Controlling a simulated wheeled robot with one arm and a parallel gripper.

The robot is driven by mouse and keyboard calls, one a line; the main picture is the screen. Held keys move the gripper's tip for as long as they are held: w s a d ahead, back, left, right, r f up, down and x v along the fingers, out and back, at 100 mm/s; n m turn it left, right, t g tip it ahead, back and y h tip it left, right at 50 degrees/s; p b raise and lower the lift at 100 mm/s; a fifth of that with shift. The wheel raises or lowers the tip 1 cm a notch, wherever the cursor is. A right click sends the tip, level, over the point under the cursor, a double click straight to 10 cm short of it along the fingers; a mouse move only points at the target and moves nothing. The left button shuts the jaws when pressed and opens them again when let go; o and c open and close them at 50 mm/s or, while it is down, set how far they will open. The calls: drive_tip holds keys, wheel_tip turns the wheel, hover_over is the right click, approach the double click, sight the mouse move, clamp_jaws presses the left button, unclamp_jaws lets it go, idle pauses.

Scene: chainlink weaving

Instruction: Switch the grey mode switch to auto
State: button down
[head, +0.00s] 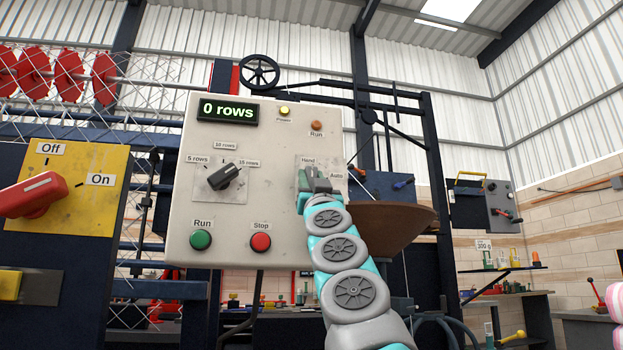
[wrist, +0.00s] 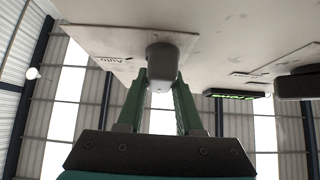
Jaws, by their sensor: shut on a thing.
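The grey mode switch (head: 321,183) is on the right side of the pale control panel (head: 265,210). Its plate carries the label Hand (head: 308,160) above and Auto (head: 336,175) to the right. My gripper (head: 308,186) is at the switch, with its green fingers around the knob. In the wrist view the grey knob (wrist: 162,62) sits between the two fingertips of my gripper (wrist: 160,84), and the Auto label (wrist: 111,61) shows to its left. The fingers partly hide the knob in the head view, so I cannot tell which label it points to.
The panel also holds a dark rows knob (head: 224,177), a green Run button (head: 201,240), a red Stop button (head: 261,242) and a display (head: 228,111) reading 0 rows. A red Off/On lever (head: 35,194) is at far left. A brown bowl-shaped part (head: 390,222) stands right of my arm.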

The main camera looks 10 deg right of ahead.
drive_tip(key=shift+r+m+g+h+p, duration=0.1)
drive_tip(key=shift+m+g+h+p, duration=0.2)
drive_tip(key=shift+m+h+p, duration=1.75)
drive_tip(key=m+g+h+p, duration=0.1)
drive_tip(key=m+h, duration=0.1)
drive_tip(key=m, duration=0.1)
drive_tip(key=m+g+h+p, duration=0.1)
drive_tip(key=m+h, duration=0.2)
drive_tip(key=shift+d+r, duration=0.15)
drive_tip(key=shift+m+g+h+p, duration=0.45)
drive_tip(key=shift+m+p, duration=0.1)
drive_tip(key=shift+m, duration=0.3)
drive_tip(key=m+g+h, duration=0.1)
drive_tip(key=m, duration=0.1)
drive_tip(key=m+g+h, duration=0.2)
drive_tip(key=shift+f, duration=0.35)
drive_tip(key=shift+d+f+m+g+h, duration=0.15)
drive_tip(key=shift+m+g+h, duration=0.1)
drive_tip(key=shift+m+g, duration=0.65)
drive_tip(key=shift+d+r+m+g+h, duration=0.1)
drive_tip(key=shift+m+g+h, duration=0.25)
drive_tip(key=shift+m, duration=0.85)
drive_tip(key=shift+f+m+g, duration=0.1)
drive_tip(key=shift+m+g, duration=0.6)
drive_tip(key=shift+m, duration=0.2)
drive_tip(key=c, duration=0.6)
unclamp_jaws()
drive_tip(key=shift+o, duration=0.2)
